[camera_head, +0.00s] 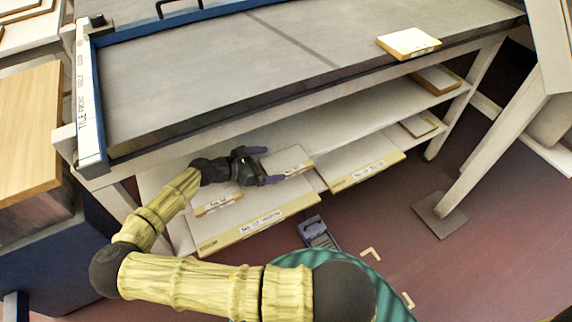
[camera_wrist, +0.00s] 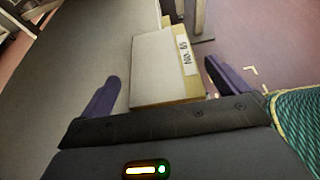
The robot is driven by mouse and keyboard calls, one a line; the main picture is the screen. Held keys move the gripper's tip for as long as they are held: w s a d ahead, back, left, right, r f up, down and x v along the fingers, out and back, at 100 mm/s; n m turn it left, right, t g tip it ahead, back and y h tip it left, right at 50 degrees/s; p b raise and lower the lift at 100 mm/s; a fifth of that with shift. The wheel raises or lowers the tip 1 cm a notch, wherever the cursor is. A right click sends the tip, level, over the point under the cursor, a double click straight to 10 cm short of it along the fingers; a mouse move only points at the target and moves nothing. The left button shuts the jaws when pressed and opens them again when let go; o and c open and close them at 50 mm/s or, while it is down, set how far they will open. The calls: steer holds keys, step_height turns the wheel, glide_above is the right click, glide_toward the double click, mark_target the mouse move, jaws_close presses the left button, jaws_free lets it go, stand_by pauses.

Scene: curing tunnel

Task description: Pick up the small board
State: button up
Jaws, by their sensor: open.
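A small board (camera_head: 290,161) with a pale top and tan labelled front edge lies on the shelf under the bench. It also shows in the wrist view (camera_wrist: 162,65), between my fingers and ahead of them. My gripper (camera_head: 265,166) is open and reaches in over the shelf from the left. In the wrist view my gripper (camera_wrist: 162,74) has one finger on each side of the board, with gaps visible. Whether the fingertips are level with the board I cannot tell. Another small labelled board (camera_head: 218,203) lies to the left, below my wrist.
The bench top (camera_head: 250,60) overhangs the shelves. Other boards sit on the bench (camera_head: 408,43) and on the shelf to the right (camera_head: 418,125). A blue-grey device (camera_head: 318,233) stands on the red floor in front. The floor to the right is mostly clear.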

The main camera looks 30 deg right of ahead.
mark_target(284, 163)
steer(key=b+x, duration=0.1)
steer(key=x, duration=0.4)
steer(key=shift+f+b, duration=0.25)
steer(key=shift+b, duration=0.15)
stand_by(0.3)
steer(key=c, duration=0.7)
steer(key=shift+r, duration=0.15)
steer(key=shift+c, duration=0.2)
step_height(284, 163, up, 4)
steer(key=shift+p, duration=1.05)
steer(key=s+p, duration=0.3)
steer(key=s, duration=1.5)
steer(key=shift+d+f, duration=0.3)
steer(key=shift+f, duration=0.05)
